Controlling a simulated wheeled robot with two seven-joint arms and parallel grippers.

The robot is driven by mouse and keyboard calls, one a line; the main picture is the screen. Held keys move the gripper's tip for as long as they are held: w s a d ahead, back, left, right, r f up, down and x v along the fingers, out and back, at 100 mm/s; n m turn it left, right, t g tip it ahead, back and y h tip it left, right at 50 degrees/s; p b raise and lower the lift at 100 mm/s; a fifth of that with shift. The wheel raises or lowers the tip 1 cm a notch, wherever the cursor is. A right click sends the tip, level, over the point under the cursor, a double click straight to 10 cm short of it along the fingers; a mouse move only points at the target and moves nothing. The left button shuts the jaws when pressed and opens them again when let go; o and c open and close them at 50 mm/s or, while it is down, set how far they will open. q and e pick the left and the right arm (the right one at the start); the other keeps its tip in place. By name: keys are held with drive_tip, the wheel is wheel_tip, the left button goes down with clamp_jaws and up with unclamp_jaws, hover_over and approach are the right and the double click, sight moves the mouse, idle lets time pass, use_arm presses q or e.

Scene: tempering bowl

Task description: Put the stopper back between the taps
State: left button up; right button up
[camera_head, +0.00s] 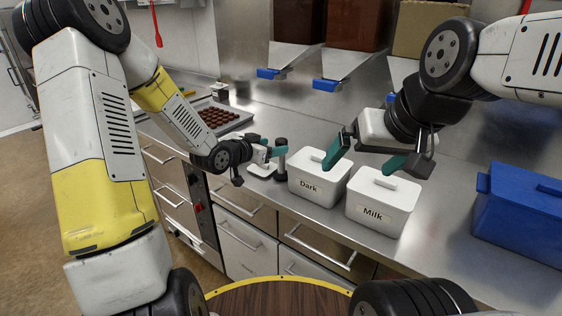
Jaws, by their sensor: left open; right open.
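The taps are blue-handled spouts under the hoppers: a left tap (268,73), a middle tap (326,84) and a third (391,97), partly hidden by my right arm. A dark upright piece with a round top (281,158) stands on the counter left of the Dark box; I cannot tell whether it is the stopper. My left gripper (272,156) is open with its green fingers close beside this piece; contact is unclear. My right gripper (367,158) is open and empty, with its green fingers spread above the Dark and Milk boxes.
White lidded boxes, Dark (309,187) and Milk (373,213), stand on the steel counter (440,262). A blue bin (520,212) is at the right. A tray of chocolates (240,122) lies at the back left. A round wooden top (280,299) is in front.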

sight(286, 143)
use_arm(q)
drive_tip(key=x, duration=0.8)
drive_tip(key=shift+w+d+r, duration=0.1)
drive_tip(key=shift+w+d, duration=0.05)
drive_tip(key=shift+d, duration=0.05)
clamp_jaws()
idle(1.2)
